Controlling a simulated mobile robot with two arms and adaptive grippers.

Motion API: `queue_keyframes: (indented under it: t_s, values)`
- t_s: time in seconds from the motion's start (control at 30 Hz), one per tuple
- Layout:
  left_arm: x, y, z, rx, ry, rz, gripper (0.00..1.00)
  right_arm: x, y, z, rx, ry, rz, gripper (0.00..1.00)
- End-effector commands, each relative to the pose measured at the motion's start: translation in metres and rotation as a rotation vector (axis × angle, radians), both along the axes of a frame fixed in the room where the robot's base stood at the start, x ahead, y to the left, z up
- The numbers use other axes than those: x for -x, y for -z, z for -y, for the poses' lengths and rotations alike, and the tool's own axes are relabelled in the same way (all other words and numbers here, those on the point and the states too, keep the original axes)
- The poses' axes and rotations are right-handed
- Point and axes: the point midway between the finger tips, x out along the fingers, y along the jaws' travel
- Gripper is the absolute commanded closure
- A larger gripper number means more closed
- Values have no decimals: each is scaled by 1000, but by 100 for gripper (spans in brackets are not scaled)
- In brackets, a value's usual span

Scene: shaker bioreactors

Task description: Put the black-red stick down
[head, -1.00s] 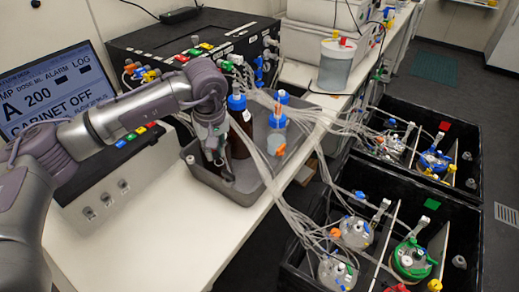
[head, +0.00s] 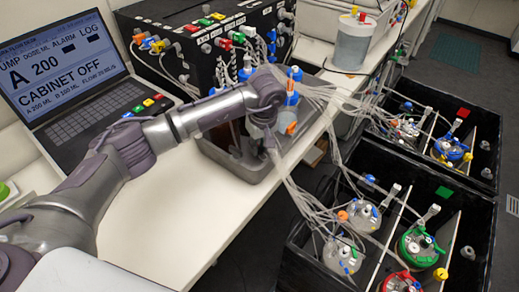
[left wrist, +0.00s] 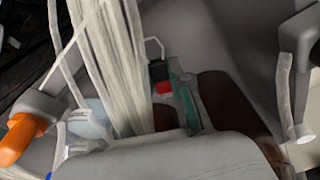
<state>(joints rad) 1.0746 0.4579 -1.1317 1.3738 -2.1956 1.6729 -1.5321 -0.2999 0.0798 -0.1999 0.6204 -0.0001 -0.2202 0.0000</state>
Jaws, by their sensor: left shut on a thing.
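My left gripper (head: 264,150) is low over the grey tray (head: 222,160) on the white bench, beside the bottles. Its fingertips are hard to make out in the head view. In the left wrist view, a small black and red piece (left wrist: 162,86), which looks like part of the black-red stick, shows at the centre beside a bundle of pale tubes (left wrist: 112,60). The rest of the stick is hidden. The gripper is shut on it. My right gripper is not in view.
A blue-capped bottle (head: 290,98) stands in the tray, with a brown bottle partly hidden behind my arm. Tubes run from the black pump box (head: 180,75) to black shaker boxes (head: 330,232) at right. The near bench (head: 170,225) is clear.

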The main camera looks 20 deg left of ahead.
Motion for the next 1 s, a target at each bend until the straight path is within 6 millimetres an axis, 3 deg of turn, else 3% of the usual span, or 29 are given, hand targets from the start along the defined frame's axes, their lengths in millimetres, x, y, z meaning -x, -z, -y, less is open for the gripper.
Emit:
queue_keyframes:
  t_s: [0.23, 0.6, 0.63, 0.77, 1.0]
  values:
    - [1, 31, 0, 0, 0, -3, 100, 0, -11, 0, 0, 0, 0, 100]
    - [0, 38, 0, 0, 1, 0, 100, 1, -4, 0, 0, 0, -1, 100]
    - [0, 37, 0, 0, 1, 0, 78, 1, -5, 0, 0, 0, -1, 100]
    - [0, 36, 0, 0, 1, -2, 56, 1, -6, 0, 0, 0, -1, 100]
    - [0, 36, 0, 0, 1, -2, 54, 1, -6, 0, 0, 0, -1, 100]
